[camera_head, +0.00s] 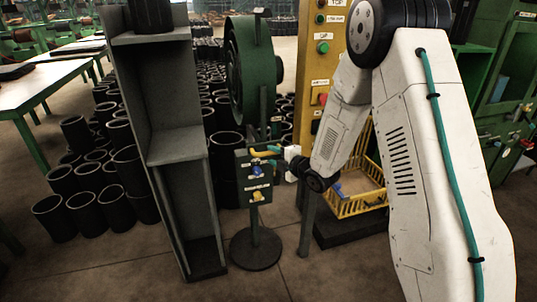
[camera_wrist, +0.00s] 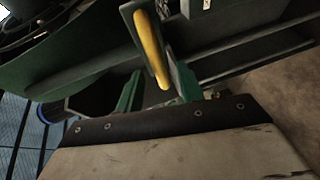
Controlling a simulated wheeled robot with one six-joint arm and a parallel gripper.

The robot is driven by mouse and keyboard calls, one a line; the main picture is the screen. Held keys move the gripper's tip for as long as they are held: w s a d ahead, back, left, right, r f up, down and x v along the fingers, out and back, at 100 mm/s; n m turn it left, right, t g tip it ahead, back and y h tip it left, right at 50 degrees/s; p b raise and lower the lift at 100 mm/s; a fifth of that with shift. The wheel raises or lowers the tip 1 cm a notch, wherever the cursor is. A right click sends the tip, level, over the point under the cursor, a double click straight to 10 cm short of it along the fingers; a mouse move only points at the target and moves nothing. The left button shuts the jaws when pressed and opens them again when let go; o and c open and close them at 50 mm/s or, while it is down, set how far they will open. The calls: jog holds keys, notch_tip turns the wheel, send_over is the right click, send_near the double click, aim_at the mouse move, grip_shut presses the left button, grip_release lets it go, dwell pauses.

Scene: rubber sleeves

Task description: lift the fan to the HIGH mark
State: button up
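The green round fan (camera_head: 252,70) stands upright on a pole with a round dark base (camera_head: 256,248). I cannot read a HIGH mark. My gripper (camera_head: 281,164) is at the box's right side, near the lever. In the wrist view, the yellow lever (camera_wrist: 150,45) comes down between the two green fingers of my gripper (camera_wrist: 158,90). The fingers stand apart, and I see no clear grip on the lever.
A tall grey shelf frame (camera_head: 170,148) stands left of the fan. Several black rubber sleeves (camera_head: 85,210) are stacked behind and left of it. A yellow panel (camera_head: 322,75) with buttons and a yellow basket (camera_head: 352,203) stand right. The floor in front is clear.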

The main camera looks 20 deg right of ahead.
aim_at(270, 154)
jog(key=shift+x, duration=1.8)
jog(key=shift+c, duration=0.4)
